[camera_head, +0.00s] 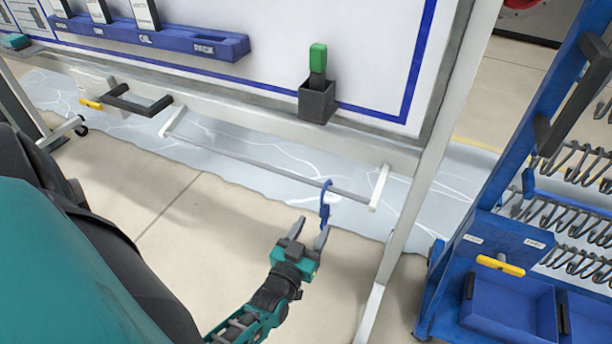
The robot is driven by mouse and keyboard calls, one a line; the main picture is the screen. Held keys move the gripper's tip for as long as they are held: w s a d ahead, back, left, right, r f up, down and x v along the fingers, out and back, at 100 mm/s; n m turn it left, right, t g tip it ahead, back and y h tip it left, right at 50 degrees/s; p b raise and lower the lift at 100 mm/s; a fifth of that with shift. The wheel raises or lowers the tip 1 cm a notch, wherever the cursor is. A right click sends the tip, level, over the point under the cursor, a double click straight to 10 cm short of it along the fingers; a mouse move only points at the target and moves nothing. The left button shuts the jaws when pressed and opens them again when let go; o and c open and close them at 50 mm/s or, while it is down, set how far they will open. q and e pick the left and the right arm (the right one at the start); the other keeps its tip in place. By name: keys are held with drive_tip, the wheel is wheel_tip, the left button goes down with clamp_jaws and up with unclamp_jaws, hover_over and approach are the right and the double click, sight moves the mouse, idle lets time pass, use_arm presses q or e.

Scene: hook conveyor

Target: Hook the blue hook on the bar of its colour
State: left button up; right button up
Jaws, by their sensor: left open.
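The blue hook (325,204) is upright at the right part of a long grey bar (262,165), its upper end at the bar's height. It appears to hang on the bar, but the exact contact is too small to tell. The bar runs below the whiteboard between two white end arms and shows no blue. My left gripper (311,229) is open just below the hook, its fingers pointing up. The hook's lower end is close to the right fingertip; I cannot tell whether they touch. My right gripper is not in view.
A blue rack (500,215) with several metal hooks and blue bins stands at the right. A white post (425,165) is between it and the bar. A dark holder (317,101) with a green-handled tool is above the bar. A black handle (140,103) is at the left.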

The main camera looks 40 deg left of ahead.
sight(326, 204)
use_arm(q)
drive_tip(key=b+x, duration=0.2)
drive_tip(key=x, duration=0.7)
drive_tip(key=shift+d+f, duration=0.1)
drive_tip(key=shift+w, duration=0.45)
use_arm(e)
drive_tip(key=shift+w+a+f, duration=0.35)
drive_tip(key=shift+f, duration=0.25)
use_arm(q)
clamp_jaws()
drive_tip(key=c, duration=0.5)
unclamp_jaws()
clamp_jaws()
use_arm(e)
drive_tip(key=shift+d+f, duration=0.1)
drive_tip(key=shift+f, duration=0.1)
